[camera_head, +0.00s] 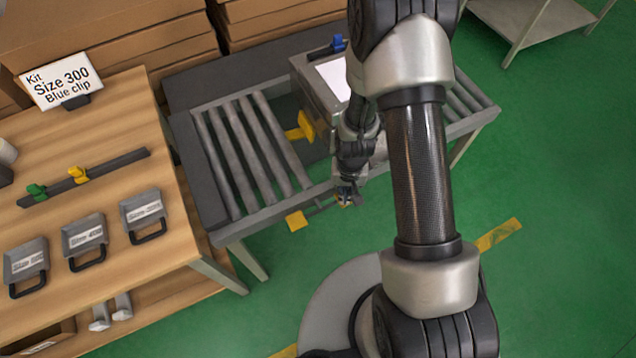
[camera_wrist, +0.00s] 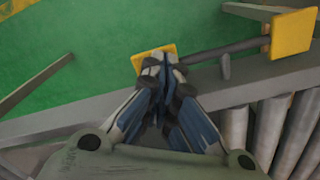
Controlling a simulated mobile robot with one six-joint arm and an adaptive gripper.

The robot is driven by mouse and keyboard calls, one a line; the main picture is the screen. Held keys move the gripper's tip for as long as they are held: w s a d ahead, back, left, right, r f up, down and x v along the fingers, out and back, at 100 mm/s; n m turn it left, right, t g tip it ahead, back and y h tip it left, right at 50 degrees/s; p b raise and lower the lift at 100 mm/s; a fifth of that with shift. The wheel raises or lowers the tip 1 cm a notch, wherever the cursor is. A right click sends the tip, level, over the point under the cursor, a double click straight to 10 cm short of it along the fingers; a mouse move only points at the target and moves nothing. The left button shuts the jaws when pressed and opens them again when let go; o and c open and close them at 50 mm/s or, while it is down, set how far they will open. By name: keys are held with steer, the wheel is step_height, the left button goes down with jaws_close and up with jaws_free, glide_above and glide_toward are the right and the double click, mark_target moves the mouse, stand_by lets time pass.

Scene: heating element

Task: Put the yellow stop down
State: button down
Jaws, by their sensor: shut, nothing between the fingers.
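The yellow stop shows at the near edge of the roller conveyor as a yellow plate (camera_head: 297,220) on a dark rod. In the wrist view the plate (camera_wrist: 291,33) is at the upper right, and the rod runs left to a second yellow piece (camera_wrist: 143,58) behind my fingertips. My gripper (camera_head: 346,196) is at that rod end, pointing down beside the conveyor rail. Its fingers (camera_wrist: 162,62) are closed together with nothing between them. They partly hide the second yellow piece; I cannot tell whether they touch it.
The roller conveyor (camera_head: 215,165) carries a grey case (camera_head: 315,85) close behind my arm. Another yellow plate (camera_head: 300,127) stands by the case. A wooden table (camera_head: 110,110) at the left holds several labelled grey boxes and a dark bar with clips. Green floor is open at the right.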

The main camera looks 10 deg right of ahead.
steer(key=shift+f, duration=0.15)
steer(key=shift+r+p, duration=2.45)
steer(key=shift+r, duration=1.1)
steer(key=shift+r, duration=0.1)
step_height(320, 180, up, 23)
steer(key=n+t, duration=0.1)
steer(key=t, duration=0.1)
steer(key=s+r+n+t, duration=0.1)
steer(key=s+r+t, duration=0.1)
steer(key=s+r, duration=1.2)
steer(key=shift+s+r+t, duration=0.25)
steer(key=shift+s+t, duration=0.05)
steer(key=shift+s, duration=0.25)
